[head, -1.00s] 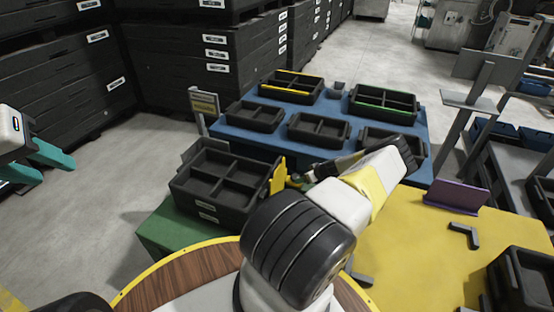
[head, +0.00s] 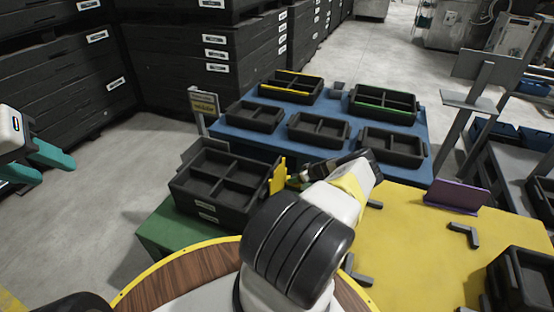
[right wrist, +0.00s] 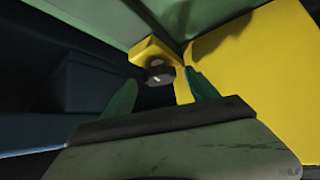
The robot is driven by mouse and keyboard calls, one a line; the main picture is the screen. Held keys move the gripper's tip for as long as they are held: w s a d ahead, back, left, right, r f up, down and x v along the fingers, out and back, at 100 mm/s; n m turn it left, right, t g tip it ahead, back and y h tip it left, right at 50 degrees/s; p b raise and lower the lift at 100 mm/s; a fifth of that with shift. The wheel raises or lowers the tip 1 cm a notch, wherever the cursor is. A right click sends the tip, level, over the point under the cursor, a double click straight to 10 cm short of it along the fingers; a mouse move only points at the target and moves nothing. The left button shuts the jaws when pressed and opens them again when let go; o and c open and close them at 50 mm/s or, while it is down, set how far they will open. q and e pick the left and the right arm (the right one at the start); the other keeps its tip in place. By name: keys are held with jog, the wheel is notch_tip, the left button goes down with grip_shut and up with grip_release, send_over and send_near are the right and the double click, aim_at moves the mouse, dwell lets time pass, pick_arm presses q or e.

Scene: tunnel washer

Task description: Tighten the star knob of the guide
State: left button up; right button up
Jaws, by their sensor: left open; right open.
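The star knob (right wrist: 160,74) is small, dark and lobed. In the right wrist view it sits under a yellow bracket of the guide (right wrist: 150,50). In the head view the yellow guide (head: 278,176) stands at the right side of the black divided crate; the knob cannot be made out there. My right gripper (right wrist: 162,92) is open, its green fingertips either side of and slightly short of the knob in the picture; contact cannot be told. In the head view my right arm mostly hides it. My left gripper (head: 58,166) is open and empty at the far left.
The black divided crate (head: 180,186) stands on a green stand (head: 160,236). A blue table (head: 270,143) behind holds several black trays. A yellow table (head: 410,260) at right carries a purple plate (head: 458,196) and grey angle pieces (head: 464,235). Floor at left is clear.

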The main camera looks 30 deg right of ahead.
jog(key=c, duration=1.4)
jog(key=shift+o, duration=0.2)
jog(key=shift+a+m, duration=0.1)
jog(key=shift+m, duration=0.2)
jog(key=m+h, duration=0.3)
jog(key=m, duration=0.1)
jog(key=shift+a+h, duration=0.35)
jog(key=shift+h, duration=0.05)
jog(key=m+h, duration=0.2)
jog(key=m, duration=0.1)
jog(key=shift+w+a+r+g, duration=0.1)
jog(key=shift+w+a+g, duration=0.1)
jog(key=shift+g, duration=0.2)
jog(key=shift+m+h, duration=0.5)
jog(key=shift+m, duration=0.1)
jog(key=shift+s+d+m+g, duration=0.1)
jog(key=shift+m+g, duration=0.2)
